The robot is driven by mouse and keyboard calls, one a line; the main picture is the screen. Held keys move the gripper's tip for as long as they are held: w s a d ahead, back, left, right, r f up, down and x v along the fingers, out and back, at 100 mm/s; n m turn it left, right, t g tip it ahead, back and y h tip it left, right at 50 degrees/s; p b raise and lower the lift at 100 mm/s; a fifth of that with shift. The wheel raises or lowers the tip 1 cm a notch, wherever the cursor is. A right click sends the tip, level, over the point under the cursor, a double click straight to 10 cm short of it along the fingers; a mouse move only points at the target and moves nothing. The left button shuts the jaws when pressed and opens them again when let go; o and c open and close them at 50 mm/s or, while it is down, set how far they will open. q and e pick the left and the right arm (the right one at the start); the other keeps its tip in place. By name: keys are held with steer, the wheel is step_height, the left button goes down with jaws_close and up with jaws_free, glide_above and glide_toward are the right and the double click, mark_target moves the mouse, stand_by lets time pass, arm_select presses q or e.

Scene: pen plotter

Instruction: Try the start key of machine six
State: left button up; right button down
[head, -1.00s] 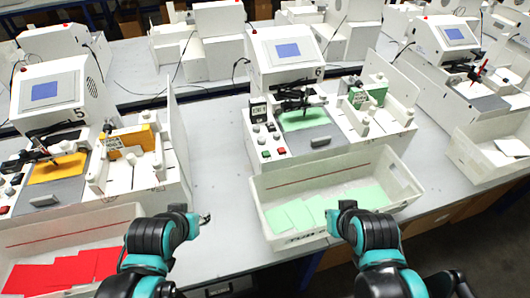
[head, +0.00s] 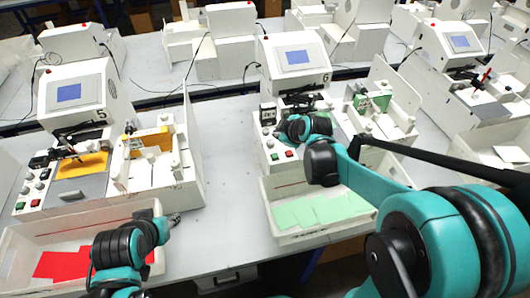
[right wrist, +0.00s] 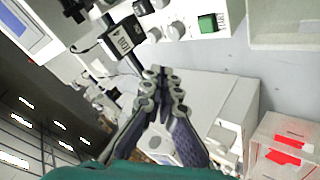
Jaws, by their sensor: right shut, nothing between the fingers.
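Machine six (head: 293,62) stands at the middle of the bench in the head view, marked 6 under its screen. Its green start key (head: 274,156) is on the front panel beside a red key (head: 289,153). The green key, with START lettering, also shows in the right wrist view (right wrist: 207,23), uncovered. My right gripper (right wrist: 162,78) is shut and empty, apart from the key. In the head view my right wrist is over the front of machine six and its fingertips are hidden. My left gripper (head: 172,217) is near the red-card bin; its fingers are too small to read.
A bin with green cards (head: 263,203) stands before machine six. My right arm passes over its right side. Machine five (head: 66,90) is at left, with a red-card bin (head: 22,234) before it. Bare bench (head: 228,180) lies between the machines.

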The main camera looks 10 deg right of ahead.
mark_target(276, 157)
steer(key=shift+w+a, duration=0.15)
steer(key=shift+w, duration=0.05)
steer(key=shift+f, duration=0.2)
step_height(276, 157, down, 8)
steer(key=b, duration=0.7)
steer(key=shift+f, duration=0.25)
steer(key=shift+f, duration=0.1)
stand_by(0.9)
steer(key=shift+f+b, duration=0.35)
steer(key=shift+b, duration=0.1)
steer(key=shift+f+b, duration=0.35)
steer(key=shift+f, duration=0.05)
stand_by(0.5)
stand_by(0.3)
steer(key=shift+r+p, duration=0.7)
steer(key=shift+r, duration=0.15)
